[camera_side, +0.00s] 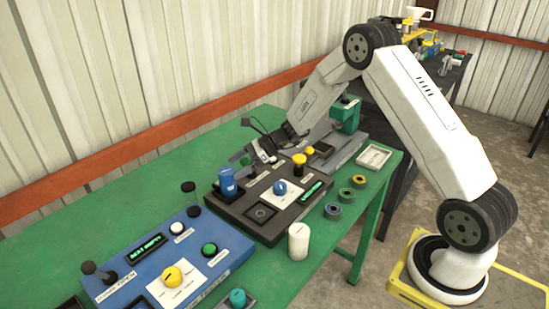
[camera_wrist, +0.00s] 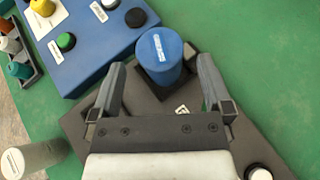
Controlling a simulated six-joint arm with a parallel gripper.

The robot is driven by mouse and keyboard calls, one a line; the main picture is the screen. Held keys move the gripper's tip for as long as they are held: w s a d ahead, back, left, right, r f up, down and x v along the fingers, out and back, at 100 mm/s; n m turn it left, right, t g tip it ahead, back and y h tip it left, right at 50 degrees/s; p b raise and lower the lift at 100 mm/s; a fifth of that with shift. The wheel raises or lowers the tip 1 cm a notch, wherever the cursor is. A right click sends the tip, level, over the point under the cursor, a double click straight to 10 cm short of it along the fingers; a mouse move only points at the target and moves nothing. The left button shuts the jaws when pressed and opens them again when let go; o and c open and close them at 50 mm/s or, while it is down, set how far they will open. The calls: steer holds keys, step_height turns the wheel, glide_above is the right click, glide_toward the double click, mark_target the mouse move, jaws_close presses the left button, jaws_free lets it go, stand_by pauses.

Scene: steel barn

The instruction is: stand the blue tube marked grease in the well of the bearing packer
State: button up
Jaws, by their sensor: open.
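My gripper (camera_side: 247,161) is low over the back of the dark unit, beside the tube. In the wrist view my gripper (camera_wrist: 162,72) is open, with one finger on each side of the tube.
A blue control panel (camera_side: 215,260) with knobs and a lever stands to the left. A white cylinder (camera_side: 299,241) stands in front of the dark unit. Several rings (camera_side: 333,211) and a pale tray (camera_side: 373,157) lie to the right. The green bench (camera_side: 120,220) is clear behind the blue panel.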

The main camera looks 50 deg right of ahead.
steer(key=v, duration=0.8)
steer(key=shift+a, duration=0.1)
stand_by(0.3)
steer(key=s+a+n+g+h, duration=0.2)
steer(key=s+a+n+h, duration=0.2)
steer(key=s+n, duration=0.6)
steer(key=s+a+n+g+h, duration=0.2)
steer(key=s+a+n+h, duration=0.2)
steer(key=s+n, duration=0.7)
steer(key=n+h, duration=0.2)
steer(key=n, duration=0.1)
steer(key=shift+s+n, duration=0.25)
steer(key=shift+n, duration=0.15)
